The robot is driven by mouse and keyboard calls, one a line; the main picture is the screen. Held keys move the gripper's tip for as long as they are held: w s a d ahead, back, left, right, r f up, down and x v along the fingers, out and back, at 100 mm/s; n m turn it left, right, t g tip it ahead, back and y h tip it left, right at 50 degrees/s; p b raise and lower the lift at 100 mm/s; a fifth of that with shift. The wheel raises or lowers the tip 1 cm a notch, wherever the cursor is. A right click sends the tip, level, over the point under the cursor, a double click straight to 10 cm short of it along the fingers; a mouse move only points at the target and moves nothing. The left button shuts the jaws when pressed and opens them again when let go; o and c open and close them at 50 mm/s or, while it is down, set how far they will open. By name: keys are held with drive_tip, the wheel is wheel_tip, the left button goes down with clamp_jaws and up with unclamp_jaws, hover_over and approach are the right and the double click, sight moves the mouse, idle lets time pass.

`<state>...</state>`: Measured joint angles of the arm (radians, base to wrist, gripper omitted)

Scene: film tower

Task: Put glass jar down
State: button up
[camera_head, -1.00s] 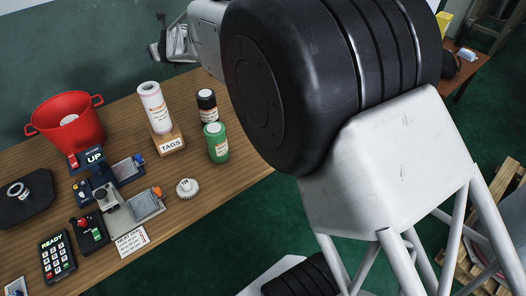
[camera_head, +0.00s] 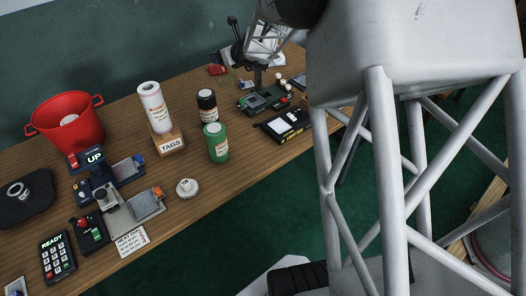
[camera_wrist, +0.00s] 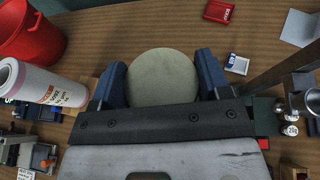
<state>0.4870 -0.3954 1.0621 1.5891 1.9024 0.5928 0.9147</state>
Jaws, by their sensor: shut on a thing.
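In the wrist view, my gripper (camera_wrist: 160,80) has its two blue fingers closed on opposite sides of a pale, round, grey-green thing (camera_wrist: 163,77), seen from above. I take it to be the glass jar, though only its round top shows. It hides the table directly below, so its height over the wood is unclear. In the head view, my arm fills the upper right, and the gripper and jar are hard to make out among metal parts near the top middle.
A wooden table (camera_head: 190,208) holds a red bucket (camera_head: 66,125), a white roll (camera_head: 154,107) on a TAGS block, black (camera_head: 207,106) and green (camera_head: 216,142) bottles, and several devices. A dark post stands right in the wrist view. A red box (camera_wrist: 222,10) and small card (camera_wrist: 237,63) lie near.

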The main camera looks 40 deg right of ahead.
sight(234, 74)
drive_tip(key=s+f, duration=0.1)
drive_tip(key=s, duration=0.1)
drive_tip(key=s+d+f+n+y, duration=0.1)
drive_tip(key=s+f, duration=0.1)
drive_tip(key=s, duration=0.1)
drive_tip(key=s+d+f+y, duration=0.1)
drive_tip(key=s, duration=0.2)
drive_tip(key=shift+s+d+f+n+g, duration=0.15)
drive_tip(key=shift+d+f+n+g, duration=0.15)
drive_tip(key=shift+f+n, duration=0.1)
drive_tip(key=s+a+f+n+g+y, duration=0.1)
drive_tip(key=s+a, duration=0.3)
drive_tip(key=s, duration=0.6)
drive_tip(key=s+a+f+n+g+y, duration=0.1)
drive_tip(key=s+a+f+n+y, duration=0.2)
drive_tip(key=s, duration=0.7)
drive_tip(key=s+a+f+n+g+y, duration=0.1)
drive_tip(key=s+a+f+y, duration=0.1)
drive_tip(key=s, duration=0.7)
drive_tip(key=a+f, duration=0.1)
drive_tip(key=a, duration=0.1)
drive_tip(key=shift+s+a+n, duration=0.35)
drive_tip(key=shift+s+n, duration=0.05)
